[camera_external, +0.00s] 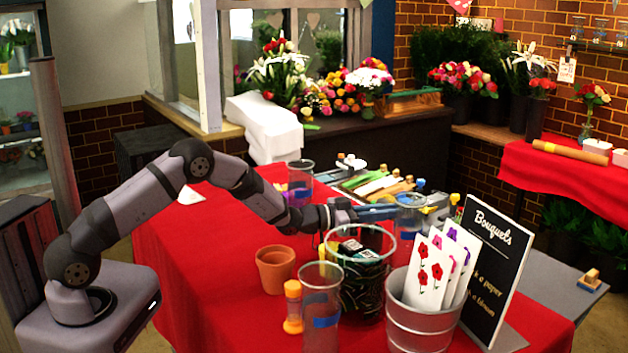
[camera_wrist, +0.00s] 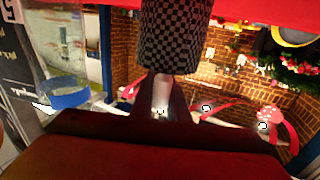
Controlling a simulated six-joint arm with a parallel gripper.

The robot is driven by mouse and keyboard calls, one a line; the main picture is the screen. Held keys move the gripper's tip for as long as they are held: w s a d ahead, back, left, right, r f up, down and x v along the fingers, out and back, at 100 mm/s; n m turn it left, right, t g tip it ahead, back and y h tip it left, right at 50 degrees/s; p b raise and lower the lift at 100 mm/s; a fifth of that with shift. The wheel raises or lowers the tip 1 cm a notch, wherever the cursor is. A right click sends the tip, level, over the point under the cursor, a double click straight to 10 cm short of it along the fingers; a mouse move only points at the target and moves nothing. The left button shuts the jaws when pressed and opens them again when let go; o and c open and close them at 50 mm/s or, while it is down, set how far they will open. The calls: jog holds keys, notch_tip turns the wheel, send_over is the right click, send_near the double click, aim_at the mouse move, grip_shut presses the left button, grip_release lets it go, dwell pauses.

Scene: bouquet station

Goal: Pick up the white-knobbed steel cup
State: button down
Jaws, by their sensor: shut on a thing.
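In the wrist view, a dark and grey checkered cup (camera_wrist: 176,38), which fits the steel cup, hangs from the top of the picture. Its pale knob (camera_wrist: 162,92) points down toward my gripper (camera_wrist: 162,112). The dark fingers are shut around the knob. In the external view, my gripper (camera_external: 385,209) reaches level to the right, above the table and behind the clear vase with a blue band (camera_external: 411,218). I cannot pick the cup out there; the vase and other containers stand in front. I cannot tell whether it touches the table.
A dark-patterned container (camera_external: 362,285), a steel bucket of flower cards (camera_external: 421,326), a terracotta pot (camera_external: 275,269), an orange-capped bottle (camera_external: 292,305) and a clear vase (camera_external: 321,305) crowd the front. The black Bouquets sign (camera_external: 492,270) stands right. The red cloth (camera_external: 215,240) is clear at left.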

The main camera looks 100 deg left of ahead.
notch_tip(320, 180, up, 9)
jog(key=b, duration=0.2)
jog(key=shift+r, duration=0.15)
